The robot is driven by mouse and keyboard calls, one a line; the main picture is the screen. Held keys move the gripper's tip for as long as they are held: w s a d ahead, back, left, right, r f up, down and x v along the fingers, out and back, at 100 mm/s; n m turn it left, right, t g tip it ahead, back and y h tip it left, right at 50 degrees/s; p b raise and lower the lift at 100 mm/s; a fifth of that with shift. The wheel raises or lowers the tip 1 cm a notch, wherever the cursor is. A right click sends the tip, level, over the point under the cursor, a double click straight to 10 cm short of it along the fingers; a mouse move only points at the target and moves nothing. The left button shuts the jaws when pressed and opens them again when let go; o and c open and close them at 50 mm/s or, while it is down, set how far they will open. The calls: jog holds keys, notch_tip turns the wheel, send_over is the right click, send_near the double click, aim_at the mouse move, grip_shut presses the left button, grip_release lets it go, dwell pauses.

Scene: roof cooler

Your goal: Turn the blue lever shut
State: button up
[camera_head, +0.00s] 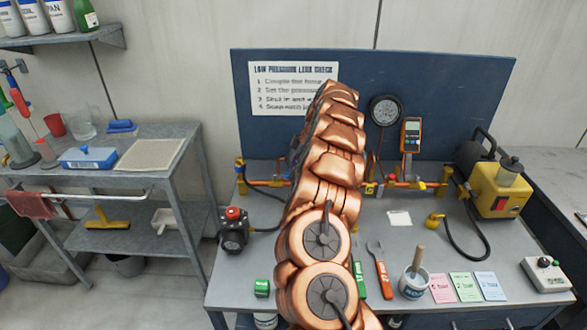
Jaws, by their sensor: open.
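My copper-coloured arm rises through the middle of the view and covers the centre of the bench. My gripper cannot be made out; the far end of the arm is in front of the blue panel (450,90). Brass pipework (265,183) runs along the back of the bench and passes behind my arm. It comes out on the right side (405,184). Small fittings on the pipework are too small to read clearly. I cannot pick out the blue lever with certainty; part of the pipework is hidden behind my arm.
A round gauge (385,111) and an orange meter (410,134) are at the panel. A yellow pump (491,190) stands at the right. Two wrenches, a pot (414,284) and coloured cards (466,287) lie in front. A grey cart (150,150) stands left.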

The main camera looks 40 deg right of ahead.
jog(key=shift+a+f, duration=0.1)
jog(key=shift+f, duration=0.15)
grip_shut()
dwell(0.6)
